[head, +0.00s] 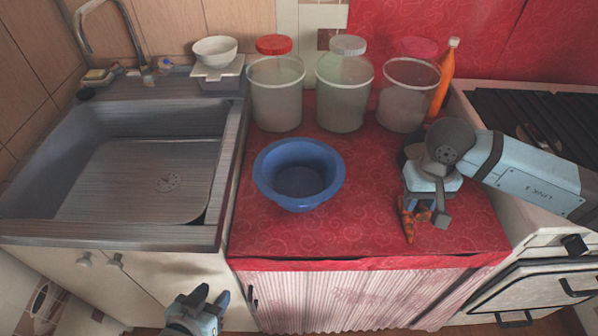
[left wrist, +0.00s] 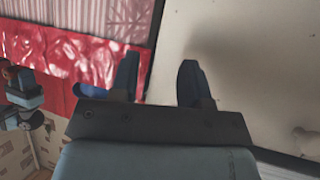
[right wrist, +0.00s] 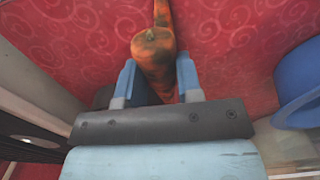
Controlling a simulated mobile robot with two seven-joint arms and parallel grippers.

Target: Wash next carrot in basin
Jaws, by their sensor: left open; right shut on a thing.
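The blue basin (head: 299,196) stands on the red oilcloth in the middle of the counter and looks empty. My right gripper (head: 424,208) is low over the right part of the cloth, right of the basin. It is shut on an orange carrot (right wrist: 153,50) with dark dirty patches, seen between the fingers in the right wrist view. Orange carrot parts (head: 407,220) show below the gripper in the head view; the gripper hides the rest, and I cannot tell how many carrots lie there. My left gripper (head: 211,296) is open and empty, in front of the counter below the sink.
Three lidded jars (head: 277,105) and an orange bottle (head: 443,78) stand along the back. A grey sink (head: 140,180) is at left, a stove (head: 545,115) at right. A white bowl (head: 214,51) sits behind the sink. The cloth between basin and right gripper is clear.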

